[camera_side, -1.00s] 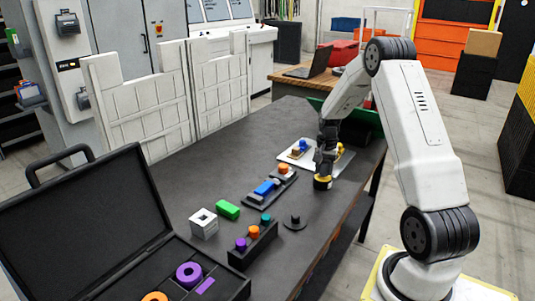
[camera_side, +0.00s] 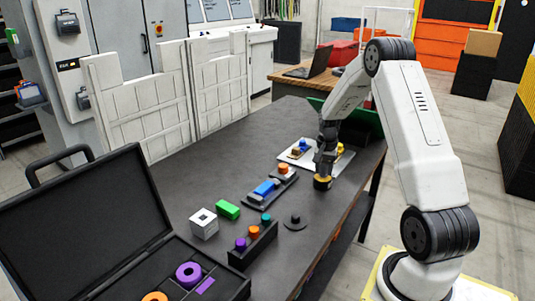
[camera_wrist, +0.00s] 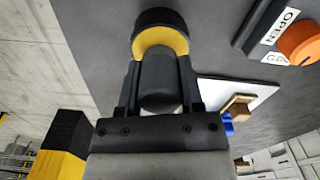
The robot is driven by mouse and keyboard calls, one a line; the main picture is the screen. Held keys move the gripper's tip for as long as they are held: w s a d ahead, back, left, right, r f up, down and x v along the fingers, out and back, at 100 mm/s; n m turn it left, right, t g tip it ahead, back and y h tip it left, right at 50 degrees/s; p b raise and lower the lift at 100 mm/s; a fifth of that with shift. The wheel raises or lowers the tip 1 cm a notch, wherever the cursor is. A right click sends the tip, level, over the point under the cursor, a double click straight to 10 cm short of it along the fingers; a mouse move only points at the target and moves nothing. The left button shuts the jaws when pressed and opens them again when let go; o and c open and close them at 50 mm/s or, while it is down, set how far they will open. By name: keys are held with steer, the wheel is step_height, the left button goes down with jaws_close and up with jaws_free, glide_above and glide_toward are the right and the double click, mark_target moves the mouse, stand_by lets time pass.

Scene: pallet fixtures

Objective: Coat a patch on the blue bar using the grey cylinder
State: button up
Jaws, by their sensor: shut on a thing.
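The blue bar (camera_side: 266,187) lies in a dark fixture (camera_side: 257,200) on the table, with grey pieces beside it, in the side view. My gripper (camera_wrist: 156,88) is shut on the grey cylinder (camera_wrist: 159,80), which has a yellow collar and a black end. In the side view its yellow and black end (camera_side: 323,182) is low over the table, right of the blue bar and apart from it. I cannot tell whether it touches the table. The bar is not clearly visible in the wrist view.
An orange knob (camera_side: 283,168) stands at the fixture's far end. A white tray (camera_side: 310,150) with small parts is behind my gripper. A green block (camera_side: 228,209), a white cube (camera_side: 204,223), a black rack (camera_side: 252,247) and an open case (camera_side: 85,225) stand nearer.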

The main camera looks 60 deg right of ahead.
mark_target(325, 162)
steer(key=shift+f, duration=0.5)
stand_by(1.7)
steer(key=shift+r, duration=0.15)
steer(key=shift+r, duration=3.45)
steer(key=w+a+r+n, duration=0.3)
steer(key=w+a, duration=0.2)
steer(key=a, duration=0.4)
steer(key=w+a+r+n, duration=0.3)
steer(key=w+a, duration=0.2)
steer(key=a, duration=0.4)
steer(key=w+a+r+n, duration=0.1)
steer(key=a+r+n, duration=0.15)
steer(key=a, duration=0.65)
steer(key=w+a+r+n, duration=0.1)
steer(key=a+r+n, duration=0.15)
steer(key=a, duration=0.65)
steer(key=d+f+m, duration=0.4)
steer(key=d+f, duration=0.1)
steer(key=d, duration=0.3)
steer(key=w+d+f+m, duration=0.1)
steer(key=d+f+m, duration=0.3)
steer(key=d, duration=0.5)
steer(key=shift+f, duration=0.45)
